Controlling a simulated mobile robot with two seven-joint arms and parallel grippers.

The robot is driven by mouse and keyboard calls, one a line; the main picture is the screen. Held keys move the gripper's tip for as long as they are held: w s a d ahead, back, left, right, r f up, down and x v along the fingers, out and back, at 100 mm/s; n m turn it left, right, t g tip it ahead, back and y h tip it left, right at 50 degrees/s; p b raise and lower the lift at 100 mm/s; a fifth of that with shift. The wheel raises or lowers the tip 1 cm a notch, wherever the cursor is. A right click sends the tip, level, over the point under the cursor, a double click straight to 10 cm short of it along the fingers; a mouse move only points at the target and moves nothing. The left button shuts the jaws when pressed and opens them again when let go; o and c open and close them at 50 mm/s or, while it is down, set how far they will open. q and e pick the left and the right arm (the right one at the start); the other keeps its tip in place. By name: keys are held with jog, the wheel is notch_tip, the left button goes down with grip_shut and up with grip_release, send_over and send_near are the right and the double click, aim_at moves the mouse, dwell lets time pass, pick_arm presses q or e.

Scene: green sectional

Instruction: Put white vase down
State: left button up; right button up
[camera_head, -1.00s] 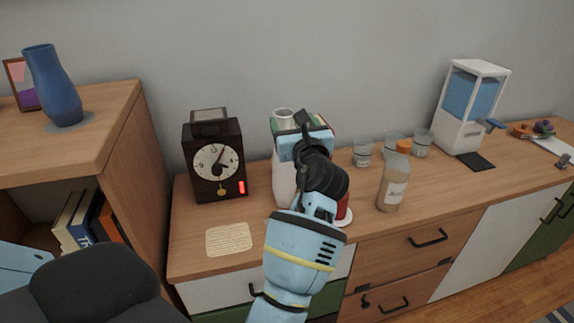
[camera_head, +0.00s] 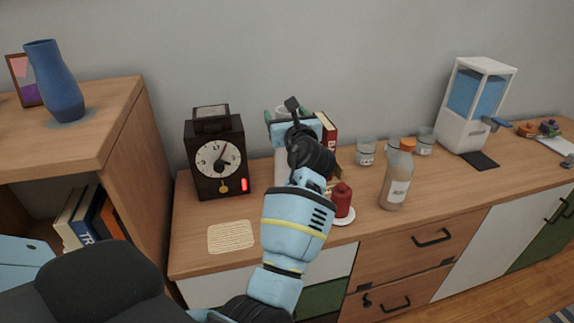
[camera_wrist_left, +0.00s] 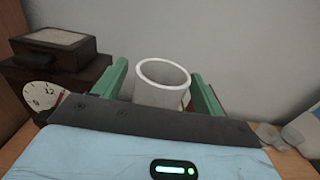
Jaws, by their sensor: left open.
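The white vase (camera_head: 280,166) stands upright on the wooden sideboard, against the wall side, mostly hidden behind my left gripper in the head view. In the left wrist view its round open rim (camera_wrist_left: 162,74) shows between the two green fingers. My left gripper (camera_head: 292,118) is open, with one finger on each side of the vase's upper part; there are small gaps between fingers and vase in the wrist view (camera_wrist_left: 163,88). The vase's base is hidden.
A dark clock (camera_head: 217,160) stands left of the vase. A red candle (camera_head: 343,200) on a white dish, a bottle (camera_head: 397,178), glass jars (camera_head: 366,151) and a red book (camera_head: 328,130) are to the right. A paper note (camera_head: 231,236) lies in front.

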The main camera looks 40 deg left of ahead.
pick_arm(q)
jog(key=shift+w+a, duration=0.5)
jog(key=shift+a, duration=0.05)
jog(key=shift+c, duration=0.3)
grip_shut()
jog(key=shift+r, duration=0.15)
